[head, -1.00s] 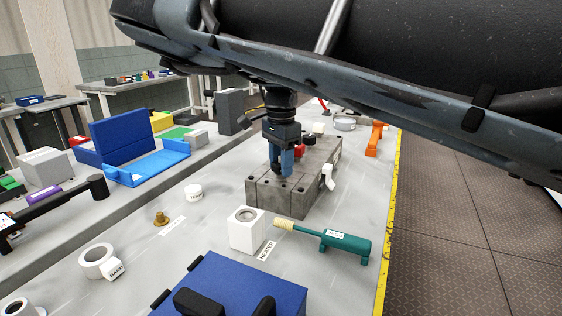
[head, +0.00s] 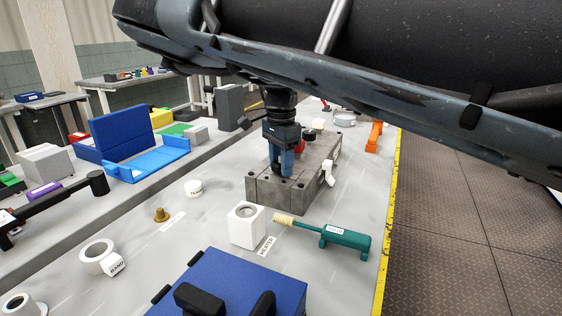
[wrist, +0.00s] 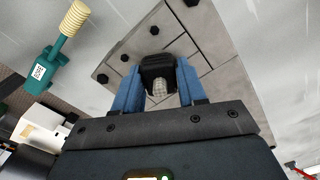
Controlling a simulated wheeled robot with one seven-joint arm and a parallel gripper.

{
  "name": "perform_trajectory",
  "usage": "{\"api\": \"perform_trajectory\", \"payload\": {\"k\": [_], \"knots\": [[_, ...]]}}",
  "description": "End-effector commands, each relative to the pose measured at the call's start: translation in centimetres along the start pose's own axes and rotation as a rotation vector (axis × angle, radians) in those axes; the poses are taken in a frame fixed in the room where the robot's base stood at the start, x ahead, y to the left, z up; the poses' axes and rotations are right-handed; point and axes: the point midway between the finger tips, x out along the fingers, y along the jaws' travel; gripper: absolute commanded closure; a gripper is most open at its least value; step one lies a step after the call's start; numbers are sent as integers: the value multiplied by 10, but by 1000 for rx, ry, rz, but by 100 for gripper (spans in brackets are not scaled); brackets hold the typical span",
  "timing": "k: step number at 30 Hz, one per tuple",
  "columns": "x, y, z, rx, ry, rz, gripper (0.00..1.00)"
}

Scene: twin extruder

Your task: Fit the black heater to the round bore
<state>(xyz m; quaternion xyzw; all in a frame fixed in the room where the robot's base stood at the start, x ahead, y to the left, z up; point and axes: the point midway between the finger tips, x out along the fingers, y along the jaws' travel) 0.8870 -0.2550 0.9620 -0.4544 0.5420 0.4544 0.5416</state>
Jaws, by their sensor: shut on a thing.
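My gripper (head: 283,170) points down over the grey metal block (head: 263,193). In the wrist view its two blue fingers (wrist: 158,92) are shut on the black heater (wrist: 158,66), whose dark body sits between them. A pale ridged, cylindrical part (wrist: 159,90) shows below the dark body, between the fingers. The block (wrist: 205,50) lies behind the heater in the wrist view. The round bore is hidden by the heater and fingers, so I cannot tell whether the heater is in it.
A white holder (head: 247,230) with a round hole stands in front of the block, by a HEATER label (head: 267,246). A green tool (head: 343,241) with a cream bristled end lies to its right. A blue box (head: 240,285) is in front. Free table lies left of the block.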

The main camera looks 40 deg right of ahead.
Motion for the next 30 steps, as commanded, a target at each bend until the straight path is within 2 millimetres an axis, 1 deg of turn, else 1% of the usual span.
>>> {"api": "perform_trajectory", "payload": {"k": [6, 7, 15, 16, 22, 25, 28, 30], "knots": [[4, 0, 0, 0, 0, 0, 81], [4, 0, 0, 0, 0, 0, 57], [4, 0, 0, 0, 0, 0, 31], [4, 0, 0, 0, 0, 0, 29], [4, 0, 0, 0, 0, 1, 29], [0, 0, 0, 0, 0, -1, 29], [-10, -1, 0, 0, 0, -2, 29], [-22, -1, 0, 0, -1, -3, 29]]}}
